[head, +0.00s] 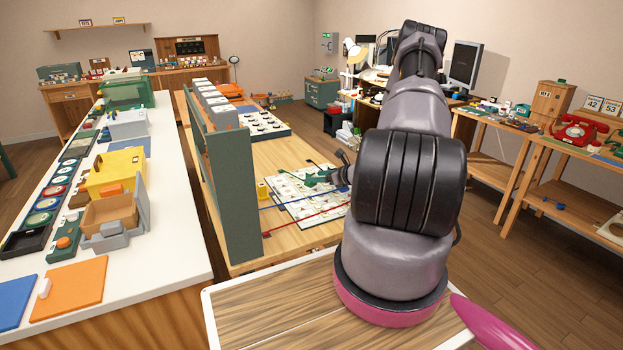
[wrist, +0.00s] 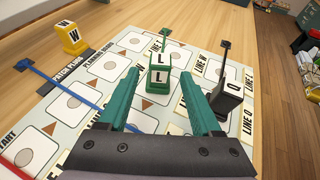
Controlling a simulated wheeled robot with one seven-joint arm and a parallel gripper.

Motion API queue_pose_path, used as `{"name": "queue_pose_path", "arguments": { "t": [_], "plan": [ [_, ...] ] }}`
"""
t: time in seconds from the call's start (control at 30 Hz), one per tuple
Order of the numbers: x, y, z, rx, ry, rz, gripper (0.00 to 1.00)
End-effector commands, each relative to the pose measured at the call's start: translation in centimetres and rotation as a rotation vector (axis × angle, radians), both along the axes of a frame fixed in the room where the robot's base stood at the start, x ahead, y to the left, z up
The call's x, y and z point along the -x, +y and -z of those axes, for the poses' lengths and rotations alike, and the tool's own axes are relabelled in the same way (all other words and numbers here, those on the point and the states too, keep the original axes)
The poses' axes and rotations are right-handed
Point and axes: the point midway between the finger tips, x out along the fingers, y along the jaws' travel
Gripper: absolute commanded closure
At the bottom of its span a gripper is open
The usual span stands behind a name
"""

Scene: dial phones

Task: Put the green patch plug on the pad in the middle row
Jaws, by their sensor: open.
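The green patch plug (wrist: 159,78) is a small block with white "L" labels and a short green cable behind it. It stands upright on the pale planning board (wrist: 60,118), which has rows of white pads with grey discs. My gripper (wrist: 160,73) is open, its two green fingers pointing at the plug, one on each side. I cannot tell whether either finger touches it. The pads beneath and just in front of the plug are partly hidden by the plug and my gripper. In the head view, the board (head: 290,206) lies on the wooden table and my arm hides its right part.
A yellow plug (wrist: 73,39) marked "W" stands beyond the board's far left edge. A black plug (wrist: 229,95) marked "O" stands close right of my right finger. A blue cable (wrist: 60,82) crosses the left side. A tall green panel (head: 233,190) borders the table's left side.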

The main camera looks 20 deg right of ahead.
Motion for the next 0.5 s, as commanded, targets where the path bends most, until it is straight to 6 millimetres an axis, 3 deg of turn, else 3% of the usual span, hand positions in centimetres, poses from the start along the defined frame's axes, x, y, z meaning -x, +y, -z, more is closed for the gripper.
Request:
{"name": "queue_pose_path", "arguments": {
  "t": [0.2, 0.5],
  "plan": [
    [4.0, -1.9, -1.8, 0.000, 0.001, 0.002, 0.34],
    [6.4, -2.9, -2.9, 0.000, 0.001, 0.000, 0.34]
  ]
}}
